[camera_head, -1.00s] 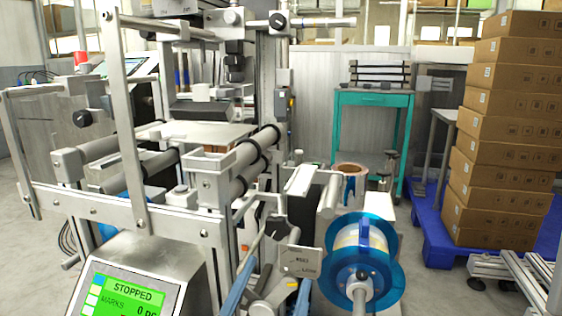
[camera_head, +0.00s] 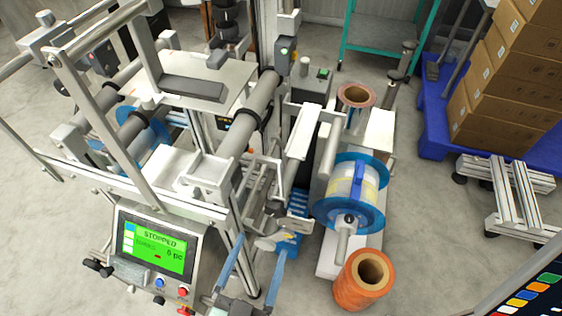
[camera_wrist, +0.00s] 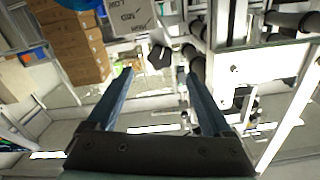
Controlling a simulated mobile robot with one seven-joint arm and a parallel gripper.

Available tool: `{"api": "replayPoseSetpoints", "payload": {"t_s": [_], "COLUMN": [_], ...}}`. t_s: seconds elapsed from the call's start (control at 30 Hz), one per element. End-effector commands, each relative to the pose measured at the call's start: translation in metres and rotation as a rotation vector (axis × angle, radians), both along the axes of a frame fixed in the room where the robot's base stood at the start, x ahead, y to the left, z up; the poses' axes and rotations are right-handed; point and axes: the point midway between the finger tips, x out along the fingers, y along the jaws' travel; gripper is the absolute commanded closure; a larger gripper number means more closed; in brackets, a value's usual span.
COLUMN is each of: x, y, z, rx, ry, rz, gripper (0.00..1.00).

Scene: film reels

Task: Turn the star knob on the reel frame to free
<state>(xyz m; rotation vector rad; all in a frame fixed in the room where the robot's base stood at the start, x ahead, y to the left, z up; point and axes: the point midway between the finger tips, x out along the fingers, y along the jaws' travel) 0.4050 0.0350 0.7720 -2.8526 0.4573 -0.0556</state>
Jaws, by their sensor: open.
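The dark star knob (camera_wrist: 160,57) shows in the wrist view, beyond my fingertips and about midway between them. A pale plate with upside-down lettering (camera_wrist: 128,16) is beside it; I cannot read clearly which mark the knob points to. My gripper (camera_head: 260,245) is open, with two blue fingers reaching up toward the reel frame, left of the blue-flanged reel (camera_head: 372,207). The fingers also show in the wrist view (camera_wrist: 159,74), with nothing between them. I cannot make out the knob clearly in the head view.
A screen reading STOPPED (camera_head: 160,243) stands left of my gripper. An orange roll (camera_head: 352,296) is on the right, below the blue reel. Machine rollers (camera_head: 248,112) and rails crowd the area above. Stacked boxes (camera_head: 525,85) stand on a blue pallet at the right.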

Motion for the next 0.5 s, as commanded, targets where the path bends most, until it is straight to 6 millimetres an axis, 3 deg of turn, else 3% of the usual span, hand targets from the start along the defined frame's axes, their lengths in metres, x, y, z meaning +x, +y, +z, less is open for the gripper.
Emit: {"api": "replayPoseSetpoints", "payload": {"t_s": [0.17, 0.5], "x": [0.008, 0.072], "y": [-0.002, -0.024], "z": [0.001, 0.003], "rx": [0.0, 0.0], "ry": [-0.002, -0.004], "rz": [0.004, 0.0], "gripper": [0.15, 0.15]}}
